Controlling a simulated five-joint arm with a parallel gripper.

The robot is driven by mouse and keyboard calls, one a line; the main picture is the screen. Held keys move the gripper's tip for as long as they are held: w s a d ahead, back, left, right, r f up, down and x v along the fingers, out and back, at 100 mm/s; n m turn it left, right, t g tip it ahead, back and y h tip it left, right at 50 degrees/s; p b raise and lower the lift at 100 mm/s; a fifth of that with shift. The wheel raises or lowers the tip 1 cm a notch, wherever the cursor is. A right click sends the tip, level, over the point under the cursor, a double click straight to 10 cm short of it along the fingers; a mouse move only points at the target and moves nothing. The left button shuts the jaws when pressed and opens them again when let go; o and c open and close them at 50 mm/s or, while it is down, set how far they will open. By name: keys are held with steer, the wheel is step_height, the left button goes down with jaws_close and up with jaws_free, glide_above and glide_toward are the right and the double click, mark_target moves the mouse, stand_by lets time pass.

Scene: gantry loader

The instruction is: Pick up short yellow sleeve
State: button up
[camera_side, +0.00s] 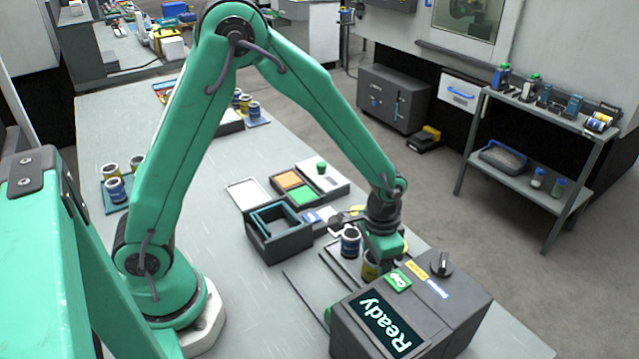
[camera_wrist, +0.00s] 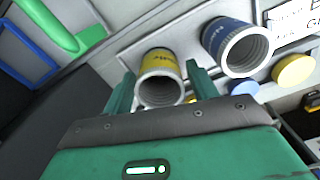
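The yellow sleeve (camera_wrist: 160,62) has a yellow band and a threaded metal open end. In the wrist view it sits between the two green fingers of my gripper (camera_wrist: 160,70), which are open with a gap at each side. In the side view the sleeve (camera_side: 370,270) stands just below my gripper (camera_side: 381,255), partly hidden by it and by the grey box. A blue sleeve (camera_wrist: 238,45) stands beside the yellow one; it also shows in the side view (camera_side: 350,241). I cannot tell whether the fingers reach down around the yellow sleeve.
A grey box with a "Ready" screen (camera_side: 383,322) stands close in front of my gripper. Round yellow pieces (camera_wrist: 293,70) lie beyond the blue sleeve. A dark open bin (camera_side: 279,247) is to the left. More sleeves stand on a mat (camera_side: 115,187) at the far left.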

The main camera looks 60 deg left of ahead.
steer(key=c, duration=0.9)
steer(key=shift+r, duration=0.1)
step_height(320, 180, up, 10)
stand_by(0.6)
steer(key=w+a+n, duration=0.2)
steer(key=a, duration=0.7)
steer(key=w+a+n, duration=0.1)
steer(key=w+a, duration=0.2)
steer(key=a, duration=0.6)
steer(key=s+a+n, duration=0.1)
steer(key=s+a, duration=0.1)
steer(key=a, duration=0.8)
steer(key=s+a+n, duration=0.2)
steer(key=a, duration=0.7)
steer(key=shift+s+a+f, duration=0.15)
steer(key=shift+a+f, duration=0.2)
steer(key=shift+f, duration=0.1)
